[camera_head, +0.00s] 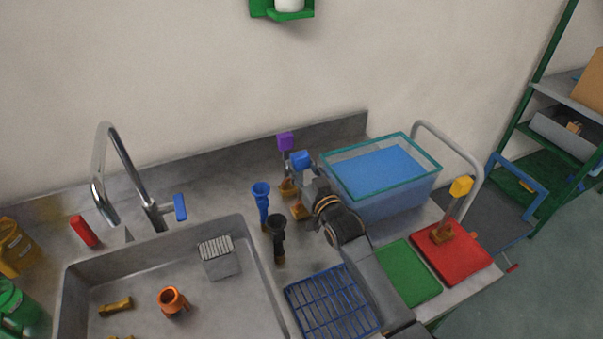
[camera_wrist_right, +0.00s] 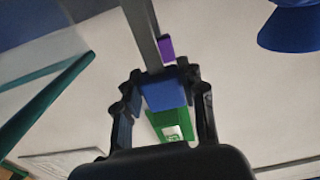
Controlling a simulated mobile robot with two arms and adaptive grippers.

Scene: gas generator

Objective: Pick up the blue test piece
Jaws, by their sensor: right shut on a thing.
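The blue test piece (camera_head: 302,160) has a blue block on top and stands upright behind the sink's right side. In the right wrist view the blue block (camera_wrist_right: 162,92) sits between my fingers, with a grey bar running from it. My right gripper (camera_head: 301,170) reaches in from the front right and is shut on the block. A brown base (camera_head: 300,209) shows below the gripper; I cannot tell whether it belongs to the blue piece or whether the piece is off the counter. My left gripper is not in view.
A purple piece (camera_head: 285,142) stands close behind the blue one. A glass-walled water tank (camera_head: 385,207) is just to the right. Blue (camera_head: 262,205) and black (camera_head: 277,240) funnel-topped things stand to the left. A yellow piece (camera_head: 461,186) stands on a red mat (camera_head: 470,262).

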